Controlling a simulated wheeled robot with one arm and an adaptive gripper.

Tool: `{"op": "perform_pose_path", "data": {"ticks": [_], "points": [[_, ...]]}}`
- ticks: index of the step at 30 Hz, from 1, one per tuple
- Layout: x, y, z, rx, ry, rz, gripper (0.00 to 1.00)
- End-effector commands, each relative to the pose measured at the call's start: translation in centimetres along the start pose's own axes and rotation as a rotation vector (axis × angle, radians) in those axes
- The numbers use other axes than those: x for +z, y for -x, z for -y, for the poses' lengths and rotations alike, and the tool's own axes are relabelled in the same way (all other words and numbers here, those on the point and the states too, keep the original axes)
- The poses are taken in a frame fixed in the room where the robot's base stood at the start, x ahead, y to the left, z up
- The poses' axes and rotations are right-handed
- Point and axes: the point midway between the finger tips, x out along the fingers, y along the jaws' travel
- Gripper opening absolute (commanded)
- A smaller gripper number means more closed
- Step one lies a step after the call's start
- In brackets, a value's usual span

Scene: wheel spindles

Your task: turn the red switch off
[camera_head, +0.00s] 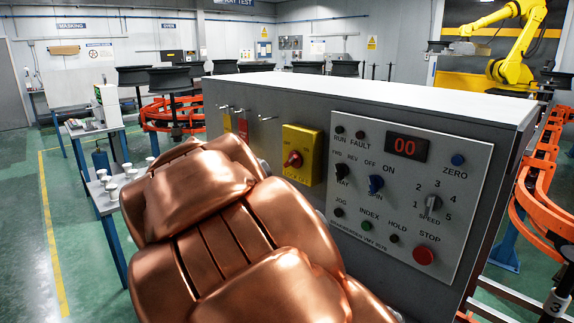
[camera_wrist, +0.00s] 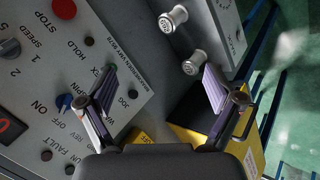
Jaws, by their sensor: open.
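The red switch (camera_head: 294,159) is a rotary knob on a yellow plate (camera_head: 301,140) on the front of the grey control cabinet (camera_head: 375,90). The plate's small lettering and the knob's exact setting are too small to read surely. My gripper (camera_wrist: 160,75) is open in the wrist view, with nothing between its two fingers. It is not visible in the head view, where my copper-coloured arm fills the lower middle. In the wrist view, yellow surfaces (camera_wrist: 243,143) show low behind the fingers, but the red knob does not show there.
Right of the yellow plate is a panel (camera_head: 462,155) with a SPIN knob (camera_head: 376,184), a SPEED knob (camera_head: 433,204) and a red STOP button (camera_head: 424,256). Small toggles (camera_head: 267,118) are to the left. White cylinders stand on a bench (camera_head: 103,187) at the left.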

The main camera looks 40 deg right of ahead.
Motion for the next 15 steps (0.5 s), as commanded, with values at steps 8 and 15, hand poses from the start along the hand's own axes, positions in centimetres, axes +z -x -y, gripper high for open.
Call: {"op": "perform_pose_path", "data": {"ticks": [8,15], "points": [[-12.0,-0.1,-4.5,0.329,-0.196,-0.192,0.92],[-21.7,1.1,-4.6,0.525,-0.287,-0.417,0.92]]}}
